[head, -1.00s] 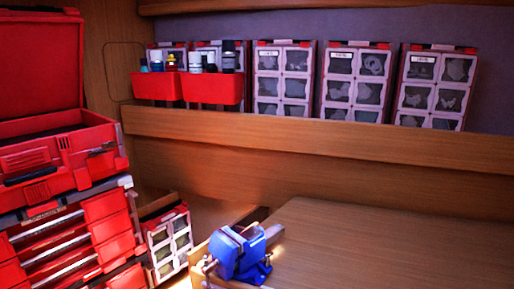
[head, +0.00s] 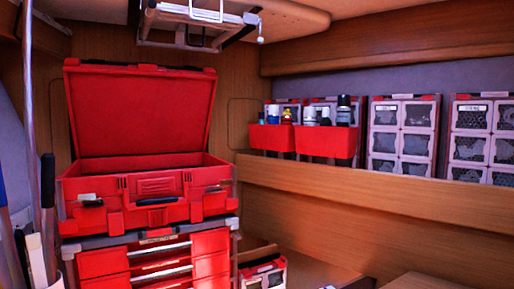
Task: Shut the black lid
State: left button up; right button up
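A red toolbox (head: 150,207) sits on top of a stack of red drawers at the left of the head view. Its lid (head: 142,112) stands open, raised upright at the back. The side of the lid facing me is red, with a dark strip along its top edge. The lid's outer side is hidden, so I cannot tell whether it is black. Dark latches show on the box's front. Neither of my grippers is in view.
Red drawers (head: 155,262) stand beneath the box. Long poles (head: 32,130) lean at the left. A metal folding rack (head: 193,20) hangs above. Red bins of bottles (head: 327,143) and clear-fronted organizers (head: 402,135) line the shelf at right. A small organizer (head: 264,273) stands low beside the drawers.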

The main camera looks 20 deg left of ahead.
aim_at(115, 108)
jog(key=u, duration=1.4)
